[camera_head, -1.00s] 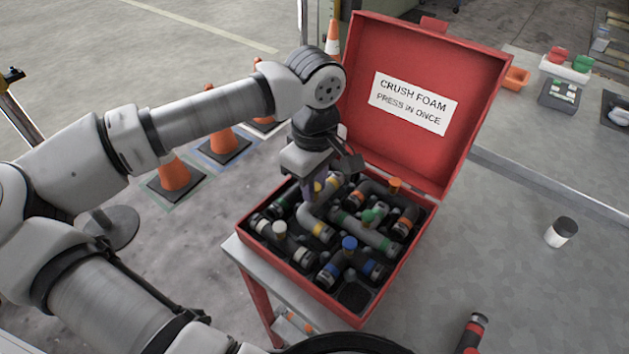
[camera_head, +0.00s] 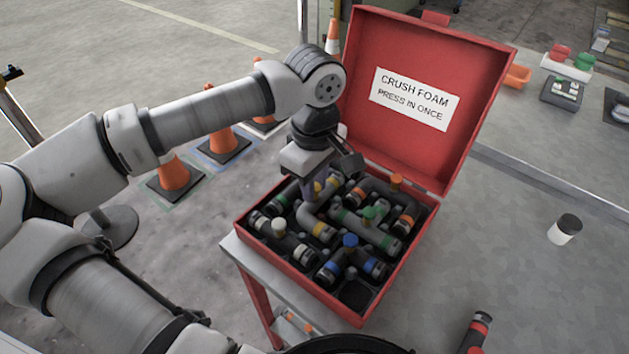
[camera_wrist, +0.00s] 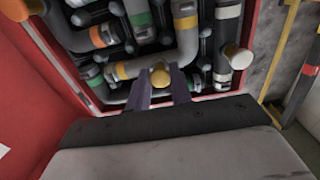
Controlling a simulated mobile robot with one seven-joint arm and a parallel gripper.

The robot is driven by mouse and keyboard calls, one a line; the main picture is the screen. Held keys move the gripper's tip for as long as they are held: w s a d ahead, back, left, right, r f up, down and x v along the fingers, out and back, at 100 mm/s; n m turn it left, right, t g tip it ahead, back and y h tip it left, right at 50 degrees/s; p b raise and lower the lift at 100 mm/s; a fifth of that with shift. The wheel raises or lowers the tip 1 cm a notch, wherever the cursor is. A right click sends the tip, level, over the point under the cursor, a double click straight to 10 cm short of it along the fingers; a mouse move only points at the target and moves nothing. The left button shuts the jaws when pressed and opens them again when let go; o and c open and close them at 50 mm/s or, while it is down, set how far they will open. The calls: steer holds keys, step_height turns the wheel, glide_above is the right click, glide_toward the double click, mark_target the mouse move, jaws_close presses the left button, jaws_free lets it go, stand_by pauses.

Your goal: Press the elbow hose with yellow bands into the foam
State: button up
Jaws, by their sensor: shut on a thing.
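The grey elbow hose with yellow bands (camera_head: 308,217) is in the red case, among the other hoses at the case's left back. One yellow band shows near its front end, and its yellow cap (camera_wrist: 160,77) shows in the wrist view. My gripper (camera_head: 311,190) points down over it, its purple fingers (camera_wrist: 160,90) shut around the yellow-capped part of the hose. The dark foam (camera_head: 353,295) shows bare at an empty pocket in the front corner. The hose's underside is hidden, so I cannot tell how deep it sits.
Hoses with green (camera_head: 367,214), blue (camera_head: 350,241), orange and white bands lie close around it. The open lid (camera_head: 420,150), reading "CRUSH FOAM PRESS IN ONCE", stands behind my gripper. Orange cones (camera_head: 223,140) stand behind the arm.

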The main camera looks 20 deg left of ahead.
steer(key=shift+f+b, duration=0.35)
steer(key=shift+b, duration=0.05)
steer(key=o, duration=1)
